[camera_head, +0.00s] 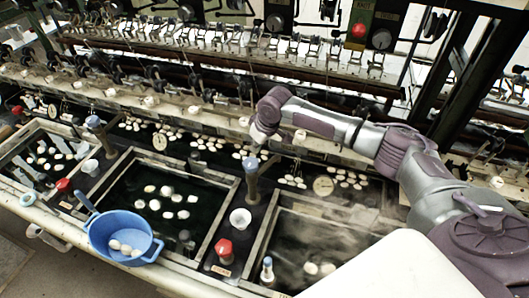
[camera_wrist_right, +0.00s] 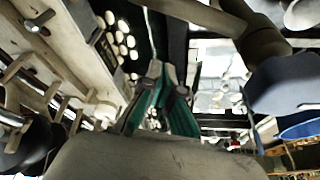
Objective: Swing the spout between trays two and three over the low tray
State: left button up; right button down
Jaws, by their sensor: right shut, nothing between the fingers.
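Three dark water trays stand in a row: the left tray (camera_head: 67,187), the middle tray (camera_head: 139,153) and the right tray (camera_head: 262,262), where steam hangs. An upright grey spout post with a blue top (camera_head: 251,176) stands on the divider between the middle and right trays. Which way its outlet points is unclear. My right gripper (camera_wrist_right: 168,85) has its green-padded fingers closed and empty. In the head view its wrist is just above and behind the blue top, apart from it as far as I can tell. The fingers are hard to make out there. My left gripper is out of view.
A blue colander (camera_head: 110,232) with white cocoons sits on the front edge. A white cup (camera_head: 240,219) and a red knob (camera_head: 223,247) stand on the divider near the post. Another blue-topped post (camera_head: 98,130) is further left. Reeling machinery fills the back.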

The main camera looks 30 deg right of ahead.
aim_at(265, 168)
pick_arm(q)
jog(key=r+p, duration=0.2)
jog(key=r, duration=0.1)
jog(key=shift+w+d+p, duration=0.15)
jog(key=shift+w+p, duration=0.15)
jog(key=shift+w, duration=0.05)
pick_arm(e)
jog(key=s+f, duration=0.1)
jog(key=s+d+f, duration=0.1)
jog(key=s, duration=0.1)
jog(key=shift+s, duration=0.15)
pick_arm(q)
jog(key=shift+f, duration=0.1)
